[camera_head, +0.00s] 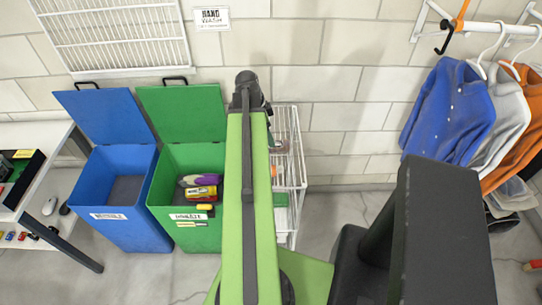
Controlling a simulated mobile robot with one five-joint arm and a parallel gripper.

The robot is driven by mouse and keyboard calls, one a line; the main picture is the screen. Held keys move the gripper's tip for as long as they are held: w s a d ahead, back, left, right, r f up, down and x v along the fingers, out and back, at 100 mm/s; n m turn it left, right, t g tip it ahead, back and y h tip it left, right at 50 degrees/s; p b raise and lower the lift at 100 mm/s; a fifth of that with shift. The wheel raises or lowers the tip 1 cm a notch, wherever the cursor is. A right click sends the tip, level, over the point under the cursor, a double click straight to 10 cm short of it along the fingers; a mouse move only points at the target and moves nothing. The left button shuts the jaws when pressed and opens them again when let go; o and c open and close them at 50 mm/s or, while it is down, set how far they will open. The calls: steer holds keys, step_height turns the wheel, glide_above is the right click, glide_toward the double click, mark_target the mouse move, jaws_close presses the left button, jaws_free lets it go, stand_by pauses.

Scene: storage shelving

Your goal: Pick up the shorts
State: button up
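I cannot make out any shorts for certain. Clothes hang at the right: a blue top (448,115), a light grey one (508,110) and an orange one (523,135). My green and black arm parts cover the middle and lower right of the view. I cannot make out my gripper's fingers.
An open blue bin (92,190) and an open green bin (157,190) stand at the left; the green one holds several items. A white wire rack (299,184) stands behind my arm. A white table (30,160) is at far left. Floor is clear before the bins.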

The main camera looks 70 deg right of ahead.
steer(key=shift+s+d+f, duration=0.1)
steer(key=shift+f, duration=0.6)
steer(key=shift+r, duration=0.1)
steer(key=b+x, duration=0.5)
steer(key=shift+w+f, duration=0.25)
steer(key=shift+f, duration=0.05)
steer(key=shift+r, duration=0.2)
steer(key=c, duration=1.6)
